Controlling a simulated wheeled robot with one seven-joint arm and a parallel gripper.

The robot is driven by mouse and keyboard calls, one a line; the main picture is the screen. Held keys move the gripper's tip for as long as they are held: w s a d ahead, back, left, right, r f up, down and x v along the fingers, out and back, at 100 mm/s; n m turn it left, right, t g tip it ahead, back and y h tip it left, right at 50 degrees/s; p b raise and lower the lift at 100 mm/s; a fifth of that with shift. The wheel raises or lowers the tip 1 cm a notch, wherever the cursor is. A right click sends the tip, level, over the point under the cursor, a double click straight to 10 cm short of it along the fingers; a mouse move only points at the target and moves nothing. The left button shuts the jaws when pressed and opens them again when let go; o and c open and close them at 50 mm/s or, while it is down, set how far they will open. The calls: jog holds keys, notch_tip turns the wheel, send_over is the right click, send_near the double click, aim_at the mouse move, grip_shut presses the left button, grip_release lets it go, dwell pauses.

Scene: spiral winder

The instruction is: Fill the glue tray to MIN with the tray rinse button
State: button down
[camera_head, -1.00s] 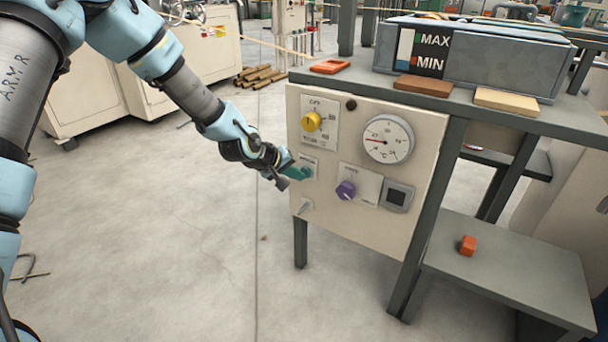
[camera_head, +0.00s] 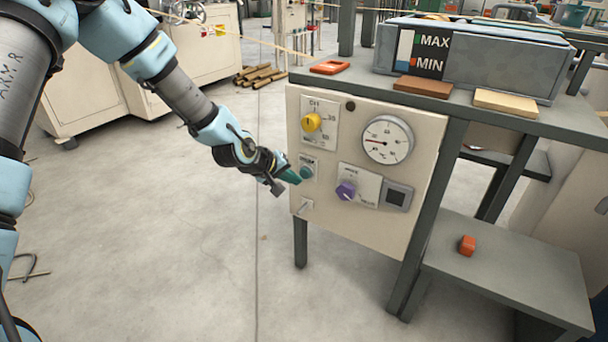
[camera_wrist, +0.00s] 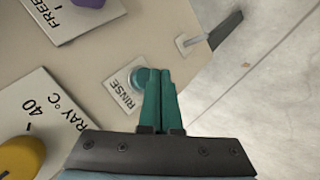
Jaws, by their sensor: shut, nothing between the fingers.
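The round teal rinse button (camera_head: 307,171) sits on the left part of the control panel, on a white plate. In the wrist view the button (camera_wrist: 136,79) shows beside the word RINSE, partly covered by my fingertips. My gripper (camera_head: 297,179) is shut and empty, with its green fingers just in front of and below-left of the button. A small gap seems to show, but contact is hard to judge. The grey glue tray (camera_head: 500,72) stands on the bench top. Its MAX/MIN gauge (camera_head: 422,52) has a narrow pale and blue strip; the exact level is too small to read.
The panel (camera_head: 370,228) also carries a yellow knob (camera_head: 311,122), a dial gauge (camera_head: 387,140), a purple knob (camera_head: 346,190), a dark square switch (camera_head: 396,196) and a small toggle (camera_head: 306,206).

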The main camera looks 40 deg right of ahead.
jog(key=shift+s+a+p, duration=0.15)
jog(key=shift+s+a, duration=0.05)
jog(key=shift+a, duration=0.6)
jog(key=shift+s+a+p, duration=0.2)
jog(key=shift+s+a, duration=0.05)
jog(key=shift+a, duration=0.5)
jog(key=shift+s+a+p, duration=0.15)
jog(key=shift+s+a, duration=0.05)
jog(key=shift+a, duration=0.6)
